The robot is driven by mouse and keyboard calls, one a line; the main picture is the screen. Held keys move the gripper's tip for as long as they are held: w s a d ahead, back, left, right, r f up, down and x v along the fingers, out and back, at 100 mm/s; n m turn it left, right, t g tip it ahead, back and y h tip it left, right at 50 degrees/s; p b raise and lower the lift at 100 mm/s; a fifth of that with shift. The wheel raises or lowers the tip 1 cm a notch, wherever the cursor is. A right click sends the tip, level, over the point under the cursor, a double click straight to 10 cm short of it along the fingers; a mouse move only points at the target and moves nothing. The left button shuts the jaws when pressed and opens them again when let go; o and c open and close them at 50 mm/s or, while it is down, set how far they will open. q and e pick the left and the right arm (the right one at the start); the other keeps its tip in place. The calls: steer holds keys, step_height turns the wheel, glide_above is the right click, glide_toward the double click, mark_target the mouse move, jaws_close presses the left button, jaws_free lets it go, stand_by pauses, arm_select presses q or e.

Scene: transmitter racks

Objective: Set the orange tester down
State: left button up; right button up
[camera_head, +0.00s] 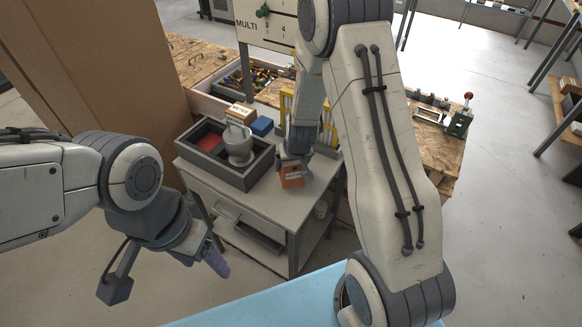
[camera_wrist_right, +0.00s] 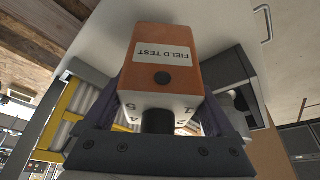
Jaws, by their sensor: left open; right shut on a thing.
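The orange tester (camera_head: 291,176) is in my right gripper (camera_head: 294,162), over the right part of the grey cart top (camera_head: 300,203) in the head view. In the right wrist view the tester (camera_wrist_right: 165,60) fills the middle, with a white "FIELD TEST" label and a dark round knob. My right gripper (camera_wrist_right: 165,118) is shut on it, with a finger on each side. I cannot tell whether the tester touches the cart top. My left gripper (camera_head: 205,262) is open and empty, to the left of the cart and apart from it.
A yellow rack (camera_head: 329,132) stands behind. A wooden bench (camera_head: 430,150) is at right. The cart's front top is bare.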

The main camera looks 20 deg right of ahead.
steer(key=shift+w+a+f, duration=0.1)
steer(key=shift+f, duration=0.95)
steer(key=shift+w+f, duration=0.1)
steer(key=shift+f, duration=0.95)
steer(key=shift+f+b, duration=0.2)
steer(key=shift+b, duration=0.2)
steer(key=o, duration=1.5)
